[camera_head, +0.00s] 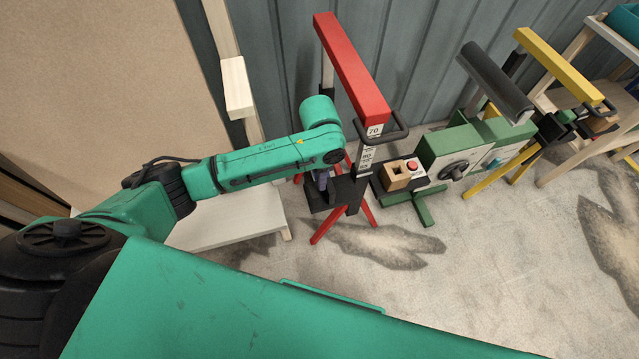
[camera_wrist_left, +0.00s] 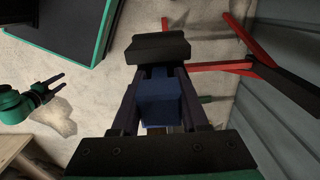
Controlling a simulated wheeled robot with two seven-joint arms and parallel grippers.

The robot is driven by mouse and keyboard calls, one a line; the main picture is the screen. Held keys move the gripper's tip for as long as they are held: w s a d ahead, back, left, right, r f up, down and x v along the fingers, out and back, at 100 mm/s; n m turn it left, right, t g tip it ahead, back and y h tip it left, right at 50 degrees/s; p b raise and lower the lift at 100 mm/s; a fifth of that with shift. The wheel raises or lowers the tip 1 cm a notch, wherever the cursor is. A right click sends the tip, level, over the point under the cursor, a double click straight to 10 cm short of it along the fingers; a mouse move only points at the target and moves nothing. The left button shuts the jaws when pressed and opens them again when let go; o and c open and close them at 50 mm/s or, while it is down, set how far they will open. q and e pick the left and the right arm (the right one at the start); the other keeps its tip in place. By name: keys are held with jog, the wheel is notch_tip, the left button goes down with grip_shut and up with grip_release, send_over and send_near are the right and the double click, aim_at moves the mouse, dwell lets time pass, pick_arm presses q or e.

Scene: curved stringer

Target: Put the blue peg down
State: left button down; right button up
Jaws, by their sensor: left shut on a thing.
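The blue peg (camera_wrist_left: 160,103) sits between the fingers of my left gripper in the left wrist view. My left gripper (camera_head: 322,182) is shut on it, low beside the red stand (camera_head: 350,70) in the head view. A black holder (camera_head: 345,192) on the stand is close to the fingers. In the left wrist view a black block (camera_wrist_left: 158,48) lies just past the peg's far end; I cannot tell whether they touch. In the head view the peg is mostly hidden by my arm. My right gripper (camera_wrist_left: 61,82) shows at the left of the wrist view, open and empty.
A green stand (camera_head: 465,150) with a dial stands right of the red one, beside a wooden block (camera_head: 397,176) and a red button (camera_head: 412,165). A yellow stand (camera_head: 555,65) is farther right. A pale wooden frame (camera_head: 237,88) stands left. Open floor (camera_head: 480,260) lies in front.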

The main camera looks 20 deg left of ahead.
pick_arm(q)
notch_tip(320, 180, down, 4)
jog(key=shift+s+r+b, duration=0.1)
jog(key=shift+r+b, duration=0.1)
jog(key=shift+b, duration=0.1)
jog(key=shift+f, duration=0.35)
jog(key=shift+f, duration=0.1)
jog(key=shift+f, duration=0.15)
jog(key=shift+c, duration=2.1)
grip_release()
